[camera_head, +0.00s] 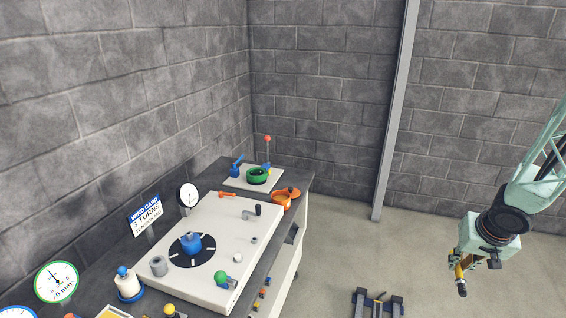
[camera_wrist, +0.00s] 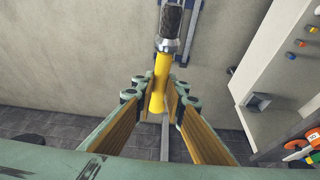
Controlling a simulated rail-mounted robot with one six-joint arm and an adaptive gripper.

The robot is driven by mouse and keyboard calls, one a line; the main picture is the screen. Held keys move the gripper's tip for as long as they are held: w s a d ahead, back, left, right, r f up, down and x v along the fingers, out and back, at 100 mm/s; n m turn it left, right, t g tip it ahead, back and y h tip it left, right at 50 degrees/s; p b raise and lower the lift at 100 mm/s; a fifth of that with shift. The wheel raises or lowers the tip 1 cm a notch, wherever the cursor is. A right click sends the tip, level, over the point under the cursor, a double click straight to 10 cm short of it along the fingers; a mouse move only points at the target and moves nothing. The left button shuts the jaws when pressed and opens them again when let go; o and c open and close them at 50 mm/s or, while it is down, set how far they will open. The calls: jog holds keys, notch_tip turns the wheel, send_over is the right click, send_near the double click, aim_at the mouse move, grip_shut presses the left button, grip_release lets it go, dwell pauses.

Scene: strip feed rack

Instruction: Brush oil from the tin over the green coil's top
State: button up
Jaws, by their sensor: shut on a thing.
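My gripper (camera_head: 464,262) is at the right of the head view, over open floor and well apart from the bench. It is shut on a brush, whose yellow handle (camera_wrist: 160,75) lies between the fingers (camera_wrist: 158,96) in the wrist view. The brush has a metal ferrule and a dark bristle end, which hangs downward in the head view (camera_head: 462,289). The green coil (camera_head: 257,175) sits on a pale plate at the bench's far end.
A red-topped rod (camera_head: 267,150) and a blue fitting (camera_head: 235,166) stand beside the coil. A white panel (camera_head: 205,283) carries a blue-hubbed dial and knobs. A grey post (camera_head: 393,120) rises behind. A dark floor frame (camera_head: 378,303) lies below; floor between bench and gripper is otherwise clear.

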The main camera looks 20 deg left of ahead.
jog(key=w+a+n+t+y, duration=0.1)
jog(key=w+a+n+y, duration=0.1)
jog(key=w+a, duration=0.75)
jog(key=w+a+r+n+t+y+b, duration=0.15)
jog(key=w+a, duration=0.45)
jog(key=a, duration=0.7)
jog(key=w+a+n+t+y+p, duration=0.1)
jog(key=w+a+n+t+y, duration=0.15)
jog(key=w+a, duration=0.7)
jog(key=a+r+n+g+y, duration=0.1)
jog(key=a+r+n+y, duration=0.2)
jog(key=a, duration=1.7)
jog(key=w+a+r+n+g+y+b, duration=0.1)
jog(key=a+r+n+y, duration=0.3)
jog(key=a, duration=1.5)
jog(key=r+g+y, duration=0.1)
jog(key=y, duration=0.1)
jog(key=shift+w+a+g+y, duration=0.2)
jog(key=shift+a+g+y, duration=0.1)
jog(key=shift+a, duration=0.05)
jog(key=shift+f+b, duration=0.1)
jog(key=shift+b, duration=0.2)
notch_tip(320, 180, down, 9)
jog(key=b, duration=0.3)
jog(key=shift+f+b, duration=0.15)
jog(key=shift+b, duration=0.25)
